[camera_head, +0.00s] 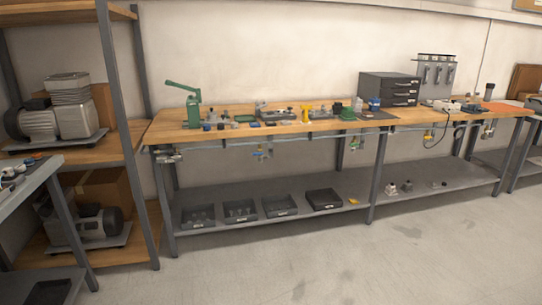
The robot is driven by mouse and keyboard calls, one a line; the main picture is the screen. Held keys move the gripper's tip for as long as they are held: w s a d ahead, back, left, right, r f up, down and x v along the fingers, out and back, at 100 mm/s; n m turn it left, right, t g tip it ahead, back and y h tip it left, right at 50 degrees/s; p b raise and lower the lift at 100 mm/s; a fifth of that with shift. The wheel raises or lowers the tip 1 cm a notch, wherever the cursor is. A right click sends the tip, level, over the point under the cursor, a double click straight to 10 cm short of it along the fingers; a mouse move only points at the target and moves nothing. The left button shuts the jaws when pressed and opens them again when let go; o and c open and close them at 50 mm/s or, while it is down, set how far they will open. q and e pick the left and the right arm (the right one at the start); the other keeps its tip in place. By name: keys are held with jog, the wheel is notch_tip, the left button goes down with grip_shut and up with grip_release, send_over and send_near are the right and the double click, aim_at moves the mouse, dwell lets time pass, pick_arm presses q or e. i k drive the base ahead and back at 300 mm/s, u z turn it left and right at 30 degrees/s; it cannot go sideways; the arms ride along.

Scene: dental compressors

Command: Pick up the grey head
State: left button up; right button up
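I cannot tell for sure which thing is the grey head. Two small grey metal parts (406,186) stand side by side on the lower shelf (420,190) of the long workbench, right of its middle leg. Grey compressors also show on the left rack: one (62,110) on the middle shelf and one (95,222) on the bottom shelf. Neither of my grippers is in view.
The wooden bench top (225,132) carries a green press (190,103), small parts and a dark drawer cabinet (390,88). Black trays (324,199) sit on the lower shelf. A grey table (30,180) stands at the left edge. The floor (330,260) in front is clear.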

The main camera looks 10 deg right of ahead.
aim_at(406, 187)
jog(key=i, duration=1.2)
jog(key=z, duration=2.45)
jog(key=i, duration=2.65)
jog(key=u, duration=1.65)
